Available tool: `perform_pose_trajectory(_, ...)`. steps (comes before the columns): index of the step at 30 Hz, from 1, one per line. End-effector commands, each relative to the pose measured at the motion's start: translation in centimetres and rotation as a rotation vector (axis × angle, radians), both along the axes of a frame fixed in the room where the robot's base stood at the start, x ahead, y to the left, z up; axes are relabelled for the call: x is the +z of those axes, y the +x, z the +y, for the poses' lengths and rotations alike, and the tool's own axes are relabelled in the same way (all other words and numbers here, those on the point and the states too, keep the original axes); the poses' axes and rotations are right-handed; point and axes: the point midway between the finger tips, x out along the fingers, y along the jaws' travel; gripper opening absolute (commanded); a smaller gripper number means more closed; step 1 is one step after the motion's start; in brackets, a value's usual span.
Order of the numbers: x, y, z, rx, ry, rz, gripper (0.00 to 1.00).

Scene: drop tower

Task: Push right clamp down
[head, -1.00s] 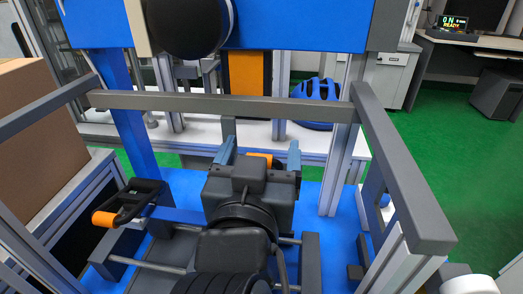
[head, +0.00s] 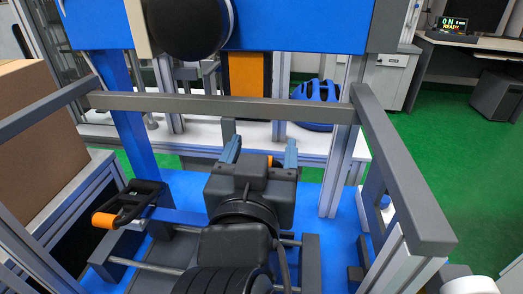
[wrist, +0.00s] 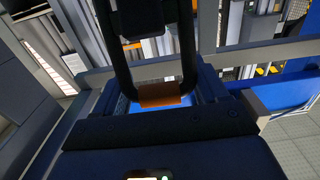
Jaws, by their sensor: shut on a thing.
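The right clamp shows in the wrist view as a black U-shaped handle (wrist: 184,45) with an orange grip (wrist: 160,93) across its end. My gripper (wrist: 159,98) has a finger on each side of the orange grip and is shut on it. In the head view my gripper (head: 261,150) points away over the blue base plate (head: 308,200). The left clamp (head: 128,204), black with an orange grip, stands at the left, apart from my gripper.
A grey crossbar (head: 220,104) spans the frame beyond my gripper, and a grey side rail (head: 405,170) runs along the right. A blue beam (head: 290,25) with a black round part (head: 188,22) hangs above. A blue helmet (head: 316,103) lies on the white bench behind.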

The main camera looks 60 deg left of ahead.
Motion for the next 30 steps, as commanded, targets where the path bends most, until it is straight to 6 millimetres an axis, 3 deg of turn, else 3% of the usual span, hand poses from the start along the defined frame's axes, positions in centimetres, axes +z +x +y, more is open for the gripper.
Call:
perform_pose_trajectory(15,-1.0,-1.1,-1.1,0.002,0.120,-0.095,0.18)
perform_pose_trajectory(30,-0.5,-1.8,-1.9,0.004,0.200,-0.159,0.18)
